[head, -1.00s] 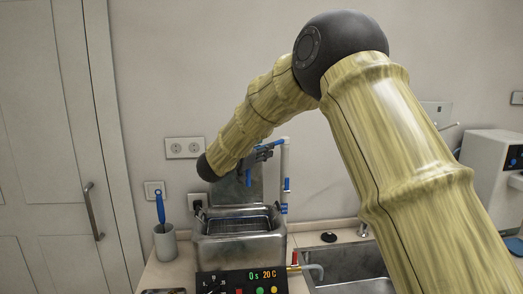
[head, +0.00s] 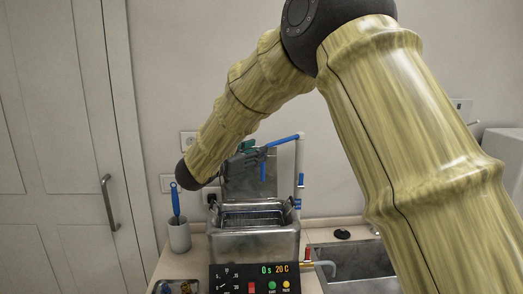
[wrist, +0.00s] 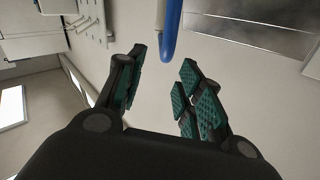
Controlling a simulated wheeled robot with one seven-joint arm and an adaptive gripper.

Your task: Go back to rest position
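My arm (head: 395,130) rises from the lower right, bends at a dark elbow and reaches down to the left. My gripper (head: 248,156) is partly hidden behind my forearm in the head view, in front of the raised lid of the metal bath. In the wrist view my gripper (wrist: 160,90) shows two dark fingers with green pads, spread apart with nothing between them. A blue-ended pipe (wrist: 170,35) shows just beyond the fingertips; I cannot tell how far from them it is.
A cup with a blue brush (head: 179,236) stands left, a sink (head: 350,262) right. A door (head: 60,150) is far left.

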